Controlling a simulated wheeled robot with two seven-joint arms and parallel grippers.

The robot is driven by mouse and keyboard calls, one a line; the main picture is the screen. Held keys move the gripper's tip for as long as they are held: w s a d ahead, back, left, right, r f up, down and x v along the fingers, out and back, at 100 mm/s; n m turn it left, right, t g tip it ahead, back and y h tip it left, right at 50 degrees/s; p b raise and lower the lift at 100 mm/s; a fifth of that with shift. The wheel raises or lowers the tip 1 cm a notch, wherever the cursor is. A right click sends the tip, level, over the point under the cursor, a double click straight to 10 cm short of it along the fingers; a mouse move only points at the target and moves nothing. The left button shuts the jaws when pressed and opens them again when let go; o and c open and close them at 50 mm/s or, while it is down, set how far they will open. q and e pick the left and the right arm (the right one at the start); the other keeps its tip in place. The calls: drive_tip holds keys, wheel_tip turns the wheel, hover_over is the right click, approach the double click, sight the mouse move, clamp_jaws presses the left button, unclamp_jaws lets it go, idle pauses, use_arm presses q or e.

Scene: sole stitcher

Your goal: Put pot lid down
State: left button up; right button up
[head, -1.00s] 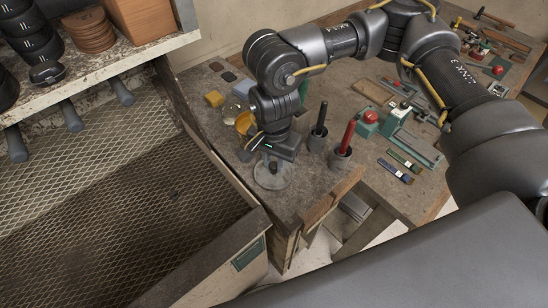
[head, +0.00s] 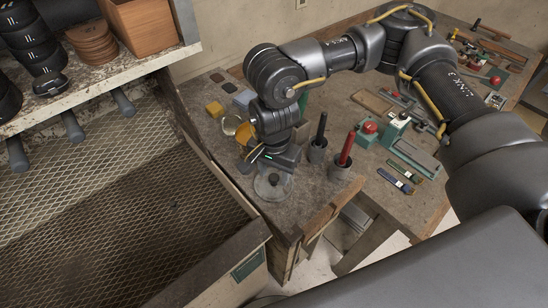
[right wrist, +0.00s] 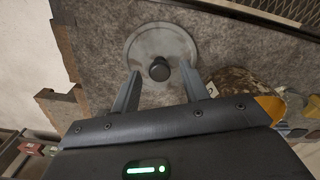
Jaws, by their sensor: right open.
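The pot lid (head: 272,190) is a flat grey disc with a black knob, lying on the worn bench top near its front corner. It also shows in the right wrist view (right wrist: 150,38), where its black knob (right wrist: 159,69) stands between my finger ends. My right gripper (right wrist: 160,71) is open, one finger on each side of the knob, with a gap visible on both sides. In the head view the right gripper (head: 275,168) is over the lid and hides part of it. A crusted pot with amber contents (right wrist: 232,86) stands beside the gripper. My left gripper is out of view.
Two cups holding a black-handled tool (head: 320,130) and a red-handled tool (head: 346,150) stand right of the gripper. Yellow block (head: 214,109) lies behind. A mesh-bottomed tray (head: 90,215) is at left, below a shelf with rolls and a wooden box (head: 140,30).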

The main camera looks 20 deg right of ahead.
sight(274, 176)
wheel_tip(274, 176, up, 12)
drive_tip(key=b, duration=0.2)
idle(0.5)
